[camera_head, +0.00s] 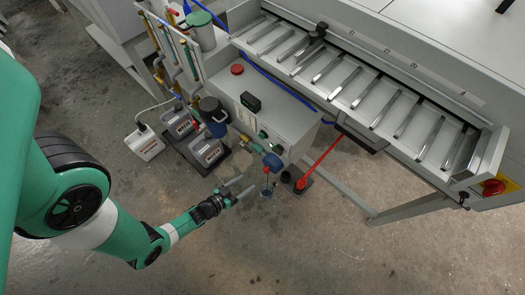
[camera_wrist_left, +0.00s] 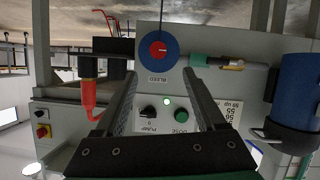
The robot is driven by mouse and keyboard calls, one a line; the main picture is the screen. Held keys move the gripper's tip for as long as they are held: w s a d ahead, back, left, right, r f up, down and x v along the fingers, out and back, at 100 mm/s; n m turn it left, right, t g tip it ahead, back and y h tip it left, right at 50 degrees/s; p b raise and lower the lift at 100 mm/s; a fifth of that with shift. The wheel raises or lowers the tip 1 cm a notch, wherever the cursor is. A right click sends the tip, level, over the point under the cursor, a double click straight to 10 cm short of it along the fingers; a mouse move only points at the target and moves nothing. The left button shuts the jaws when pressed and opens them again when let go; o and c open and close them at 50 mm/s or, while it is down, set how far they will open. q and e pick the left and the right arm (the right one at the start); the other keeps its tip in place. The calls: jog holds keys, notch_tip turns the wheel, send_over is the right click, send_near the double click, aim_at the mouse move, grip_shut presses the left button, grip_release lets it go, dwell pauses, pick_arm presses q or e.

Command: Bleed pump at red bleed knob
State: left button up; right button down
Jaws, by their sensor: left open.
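The red bleed knob (camera_wrist_left: 158,48) is a small red centre on a round blue disc (camera_wrist_left: 145,57), with the word BLEED beside it on the panel. My left gripper (camera_wrist_left: 160,73) is open and empty, its two dark fingers pointing towards the disc. The knob lies beyond the fingertips, roughly midway between them, and no contact shows. In the head view my left gripper (camera_head: 248,187) is to the left of the pump unit's front, near a blue round part (camera_head: 273,161). My right gripper is not in view.
The grey pump unit (camera_head: 268,113) carries a black pump switch (camera_wrist_left: 148,112) and a green button (camera_wrist_left: 181,115). A red lever (camera_head: 322,160) slants up beside it.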

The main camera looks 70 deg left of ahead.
aim_at(264, 171)
pick_arm(q)
jog(key=b+x, duration=0.1)
jog(key=x, duration=0.2)
jog(key=b+x, duration=0.2)
jog(key=x, duration=0.2)
jog(key=b+x, duration=0.2)
jog(key=x, duration=0.1)
jog(key=shift+w+f, duration=0.25)
jog(key=shift+f, duration=0.1)
jog(key=shift+w+a+b, duration=0.25)
jog(key=shift+w+b, duration=0.15)
jog(key=shift+w, duration=0.1)
jog(key=shift+c, duration=0.4)
grip_shut()
